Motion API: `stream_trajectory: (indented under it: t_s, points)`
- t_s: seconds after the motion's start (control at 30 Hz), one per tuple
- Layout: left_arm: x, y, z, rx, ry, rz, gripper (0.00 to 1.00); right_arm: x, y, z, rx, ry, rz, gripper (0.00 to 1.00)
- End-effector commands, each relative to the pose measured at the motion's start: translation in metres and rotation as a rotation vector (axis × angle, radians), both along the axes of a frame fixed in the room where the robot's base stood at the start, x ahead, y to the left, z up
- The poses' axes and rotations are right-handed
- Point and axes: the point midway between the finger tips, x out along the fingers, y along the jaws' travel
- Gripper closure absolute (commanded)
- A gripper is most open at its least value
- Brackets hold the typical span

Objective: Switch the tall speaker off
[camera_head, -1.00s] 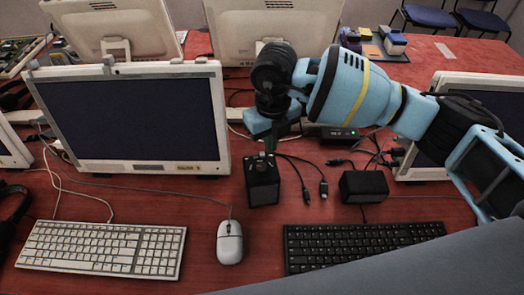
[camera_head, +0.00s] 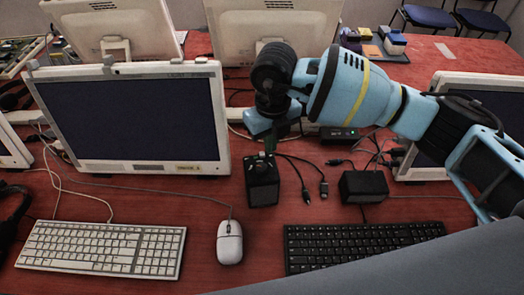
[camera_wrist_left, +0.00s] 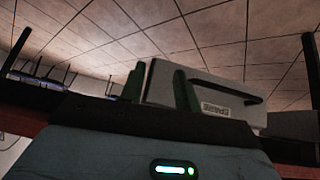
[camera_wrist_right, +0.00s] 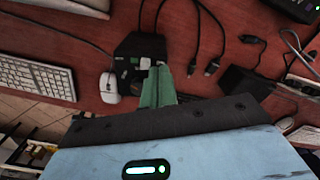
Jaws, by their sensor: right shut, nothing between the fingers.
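The tall speaker (camera_head: 262,190) is a black upright box on the red desk, right of the white mouse. It also shows from above in the right wrist view (camera_wrist_right: 128,47), with small light-coloured parts on its top. My right gripper (camera_head: 268,150) points down over the speaker's top. In the right wrist view its green fingers (camera_wrist_right: 158,82) are together with nothing between them, and they partly cover the speaker. I cannot tell whether they touch it. My left gripper (camera_wrist_left: 159,85) is outside the head view; its green fingers are apart and empty in the left wrist view.
A wider black box (camera_head: 363,186) stands to the right, with loose cables (camera_head: 312,180) between. A small black device (camera_head: 339,134) sits behind. The white mouse (camera_head: 229,242), black keyboard (camera_head: 350,245), white keyboard (camera_head: 100,248) and monitor (camera_head: 140,115) surround the speaker.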

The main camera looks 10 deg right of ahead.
Motion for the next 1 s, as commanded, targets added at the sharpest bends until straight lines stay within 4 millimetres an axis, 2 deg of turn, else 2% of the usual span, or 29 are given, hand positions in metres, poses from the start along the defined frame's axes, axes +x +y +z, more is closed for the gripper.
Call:
stream_trajectory:
  t_s: [0.57, 1.0]
  points:
    - [0.0052, 0.0, 0.0013, 0.0, -0.01, 0.0, 0.68, 0.0, 0.0, -0.0003, 0.0, 0.0, 0.0, 1.0]
    - [-0.0028, 0.0, -0.0018, 0.0, 0.006, 0.0, 0.68, 0.0, 0.0, -0.0073, 0.0, 0.0, 0.0, 1.0]
